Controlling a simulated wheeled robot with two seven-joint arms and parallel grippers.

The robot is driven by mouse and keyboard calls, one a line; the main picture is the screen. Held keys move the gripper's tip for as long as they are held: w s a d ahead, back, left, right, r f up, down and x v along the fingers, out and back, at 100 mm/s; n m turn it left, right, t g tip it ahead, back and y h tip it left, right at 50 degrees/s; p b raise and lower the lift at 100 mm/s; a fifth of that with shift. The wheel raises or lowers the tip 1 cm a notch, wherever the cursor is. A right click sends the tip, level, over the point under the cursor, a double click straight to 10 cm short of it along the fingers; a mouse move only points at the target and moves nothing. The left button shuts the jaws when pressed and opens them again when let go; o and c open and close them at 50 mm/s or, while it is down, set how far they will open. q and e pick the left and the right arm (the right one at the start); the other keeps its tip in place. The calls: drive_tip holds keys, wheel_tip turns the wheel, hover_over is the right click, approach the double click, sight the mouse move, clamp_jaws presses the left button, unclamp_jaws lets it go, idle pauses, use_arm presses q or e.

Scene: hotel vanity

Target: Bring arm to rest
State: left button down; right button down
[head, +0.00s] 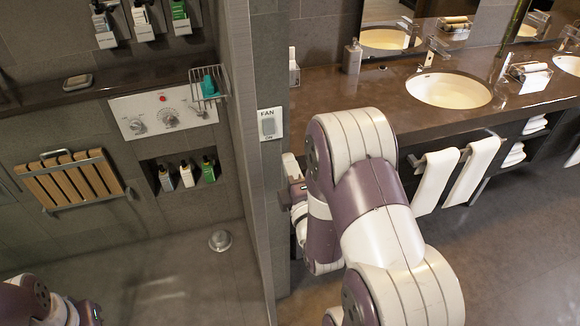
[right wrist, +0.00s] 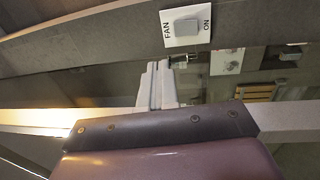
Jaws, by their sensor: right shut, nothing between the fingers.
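My right arm (head: 378,215) is bent, its purple and white links standing in front of the vanity in the head view. Its gripper (head: 291,168) is partly hidden behind the arm, close to the wall edge and below the fan switch (head: 268,126). In the right wrist view the gripper's pale fingers (right wrist: 157,85) are together, with nothing between them. The fan switch (right wrist: 187,27) shows beyond the fingertips, apart from them. Only part of my left arm (head: 38,302) shows at the bottom left; its gripper is out of view.
The dark counter (head: 400,105) with a sink (head: 448,90) lies behind my right arm. White towels (head: 436,180) hang below it. The partition wall (head: 252,150) stands left of the arm. A folding wooden seat (head: 70,180) is on the shower wall. Floor at lower right is clear.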

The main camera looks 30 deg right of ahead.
drive_tip(key=s+a+f+m+g+y, duration=0.1)
drive_tip(key=s+f+m+g+y, duration=0.15)
drive_tip(key=f+m+g, duration=0.95)
drive_tip(key=s+a+r+m+g+y+b, duration=0.1)
drive_tip(key=s+a+r+m+g+y, duration=0.1)
drive_tip(key=s+a+g, duration=0.3)
drive_tip(key=s+a+r+m, duration=0.1)
drive_tip(key=s+a, duration=0.2)
drive_tip(key=s, duration=0.1)
drive_tip(key=shift+s+a+r+g, duration=0.2)
drive_tip(key=shift+a+r+g, duration=0.1)
drive_tip(key=shift+a+r, duration=0.1)
